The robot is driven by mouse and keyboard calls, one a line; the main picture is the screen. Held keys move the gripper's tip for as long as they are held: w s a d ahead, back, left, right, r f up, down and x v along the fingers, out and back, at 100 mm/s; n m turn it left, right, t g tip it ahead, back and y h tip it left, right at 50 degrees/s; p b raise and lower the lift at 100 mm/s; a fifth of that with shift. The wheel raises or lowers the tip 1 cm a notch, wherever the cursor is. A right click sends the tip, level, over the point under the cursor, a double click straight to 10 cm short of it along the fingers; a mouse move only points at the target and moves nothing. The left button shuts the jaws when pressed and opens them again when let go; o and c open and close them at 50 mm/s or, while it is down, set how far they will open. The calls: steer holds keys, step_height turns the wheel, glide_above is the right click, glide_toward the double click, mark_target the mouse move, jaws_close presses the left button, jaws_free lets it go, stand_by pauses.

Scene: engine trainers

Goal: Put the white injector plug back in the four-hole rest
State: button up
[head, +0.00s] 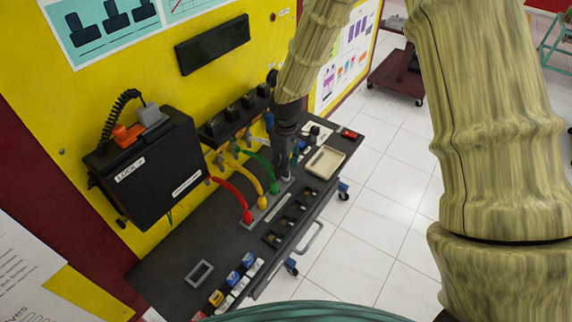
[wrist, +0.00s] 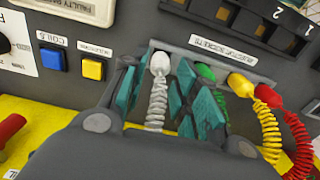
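The white injector plug (wrist: 159,63) stands at the left end of the grey four-hole rest (wrist: 212,49) in the wrist view, its white coiled cord running toward me. Its lower end is hidden, so I cannot tell how deep it sits. My gripper (wrist: 166,80) has its teal fingers on either side of the plug, with narrow gaps showing. Green (wrist: 205,72), yellow (wrist: 240,85) and red (wrist: 268,97) plugs stand along the rest to the right. In the head view my gripper (head: 285,178) is down at the far end of the rest (head: 252,223) and hides the white plug.
Blue (wrist: 52,60) and yellow (wrist: 92,69) buttons lie left of the rest. A row of dark square sockets (head: 290,220) runs along its front. A beige tray (head: 325,162) sits beyond. A black box (head: 150,170) hangs on the yellow wall panel.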

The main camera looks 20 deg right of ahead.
steer(key=shift+r+p, duration=0.35)
steer(key=shift+r, duration=0.35)
steer(key=shift+r+p, duration=0.85)
steer(key=shift+r, duration=0.3)
steer(key=o, duration=0.6)
steer(key=shift+c, duration=0.2)
step_height(320, 180, up, 12)
